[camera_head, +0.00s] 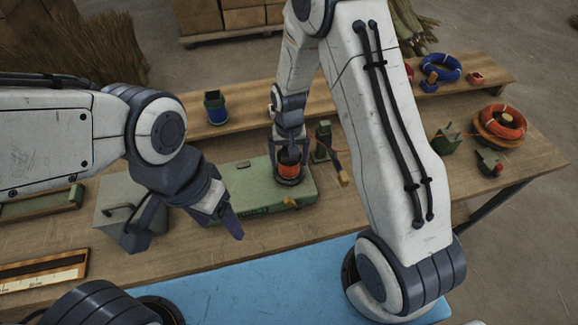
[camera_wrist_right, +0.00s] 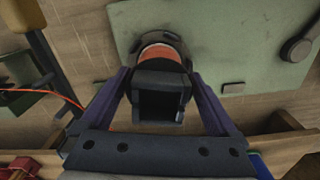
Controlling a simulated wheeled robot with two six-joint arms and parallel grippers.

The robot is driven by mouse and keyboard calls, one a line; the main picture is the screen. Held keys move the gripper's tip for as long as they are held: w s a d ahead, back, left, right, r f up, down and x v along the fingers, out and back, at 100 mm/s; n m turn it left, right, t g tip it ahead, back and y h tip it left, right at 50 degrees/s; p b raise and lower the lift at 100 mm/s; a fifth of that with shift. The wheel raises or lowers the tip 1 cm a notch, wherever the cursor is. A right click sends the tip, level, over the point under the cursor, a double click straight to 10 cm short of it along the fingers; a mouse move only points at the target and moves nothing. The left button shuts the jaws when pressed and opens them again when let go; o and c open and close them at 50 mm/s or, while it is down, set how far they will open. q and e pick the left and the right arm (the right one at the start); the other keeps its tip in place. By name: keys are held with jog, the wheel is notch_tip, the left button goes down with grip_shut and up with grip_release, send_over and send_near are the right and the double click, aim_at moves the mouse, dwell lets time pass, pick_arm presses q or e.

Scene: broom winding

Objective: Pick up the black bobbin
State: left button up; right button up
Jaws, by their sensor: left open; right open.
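A dark bobbin wound with orange (camera_head: 289,170) stands on the green base plate (camera_head: 262,186) of the bench. It also shows in the right wrist view as an orange band (camera_wrist_right: 162,52) with a dark rim behind it. My right gripper (camera_head: 289,158) is open above it, pointing down. In the right wrist view its two fingers (camera_wrist_right: 161,76) lie either side of a black, square-sided piece (camera_wrist_right: 160,95) that partly hides the orange. I cannot tell whether the fingers touch it. My left gripper (camera_head: 187,238) is open and empty over the bench's front left.
A blue-wound dark bobbin (camera_head: 215,107) stands on the rear shelf. A grey box (camera_head: 125,225) is near my left gripper. An orange coil (camera_head: 502,122) and a blue coil (camera_head: 441,67) lie at right. A blue mat (camera_head: 270,285) covers the front, clear in its middle.

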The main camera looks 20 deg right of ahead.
jog(key=shift+r, duration=0.1)
jog(key=c, duration=1.1)
jog(key=shift+r, duration=0.1)
